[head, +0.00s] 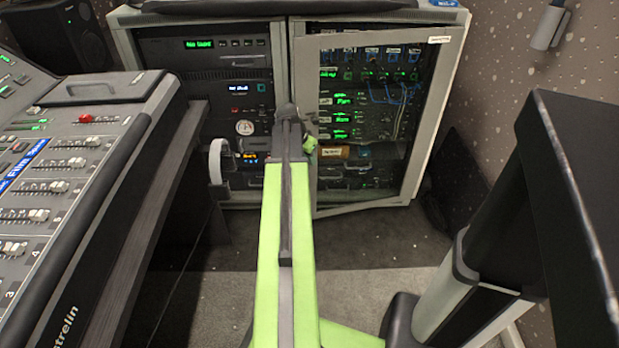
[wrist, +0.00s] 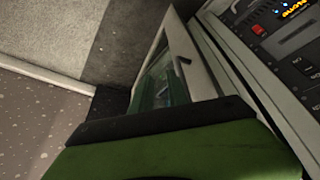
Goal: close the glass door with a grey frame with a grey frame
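The glass door with a grey frame (head: 452,75) covers the right half of a rack cabinet in the head view. Its left edge stands a little out from the cabinet, so it looks slightly ajar. My gripper (head: 288,118) is at the end of my green arm, in front of or beside that left edge; contact cannot be told. In the wrist view the door frame (wrist: 202,78) shows tilted, with a dark gap beside the cabinet. A green and black part of my gripper (wrist: 180,135) fills the foreground there. Its fingertips are not clear in either view.
The cabinet's left half (head: 205,60) holds lit rack units. A headset (head: 220,162) hangs near it. A mixing desk (head: 60,190) with faders stands at the left. Bare carpet (head: 390,240) lies before the door. A patterned wall (head: 520,90) is at the right.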

